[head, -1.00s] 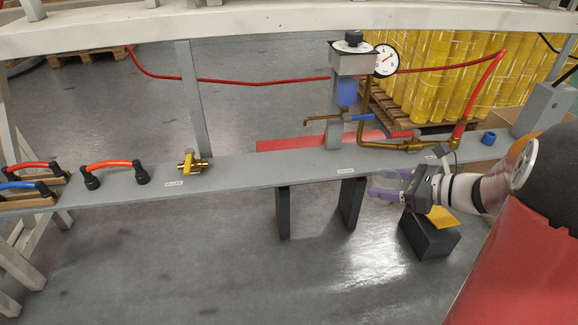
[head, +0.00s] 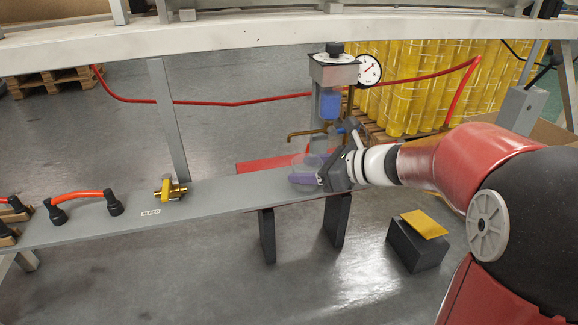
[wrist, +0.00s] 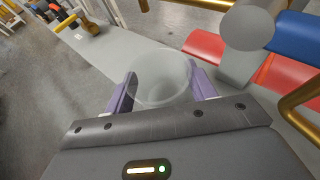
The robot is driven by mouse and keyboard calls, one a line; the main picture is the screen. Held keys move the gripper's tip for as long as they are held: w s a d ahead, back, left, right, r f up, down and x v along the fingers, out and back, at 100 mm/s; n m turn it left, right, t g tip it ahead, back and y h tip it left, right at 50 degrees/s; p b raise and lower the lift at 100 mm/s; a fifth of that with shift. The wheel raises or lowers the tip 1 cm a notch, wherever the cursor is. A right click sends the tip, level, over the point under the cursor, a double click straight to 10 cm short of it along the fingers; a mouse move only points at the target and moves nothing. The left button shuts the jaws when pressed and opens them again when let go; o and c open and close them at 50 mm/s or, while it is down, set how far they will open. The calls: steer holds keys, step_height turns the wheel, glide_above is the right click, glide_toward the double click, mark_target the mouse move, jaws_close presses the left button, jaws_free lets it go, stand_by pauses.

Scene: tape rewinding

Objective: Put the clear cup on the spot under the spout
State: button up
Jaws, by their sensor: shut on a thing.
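The clear cup (wrist: 160,72) is upright between the purple fingers of my gripper (wrist: 163,92) in the wrist view, with a finger against each side. In the head view my gripper (head: 306,174) holds it just in front of the brass spout (head: 304,134), low over the grey bench (head: 225,195). The cup is very faint there, and I cannot tell whether its base touches the bench. The spot under the spout cannot be made out; my gripper and the cup cover that area.
A blue bowl (head: 330,104) and a pressure gauge (head: 369,70) are mounted above the spout. The bench between valve and gripper is clear. A black block with a yellow top (head: 424,223) stands below right.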

mark_target(296, 165)
steer(key=a, duration=0.1)
steer(key=w+a, duration=0.1)
steer(key=a, duration=0.1)
steer(key=w+a, duration=0.1)
steer(key=shift+w+a, duration=0.2)
steer(key=shift+a, duration=0.05)
steer(key=shift+d+f+b, duration=0.1)
steer(key=shift+f+b, duration=0.2)
steer(key=shift+f, duration=0.1)
steer(key=shift+f, duration=0.15)
steer(key=o, duration=1.1)
steer(key=shift+c, duration=0.2)
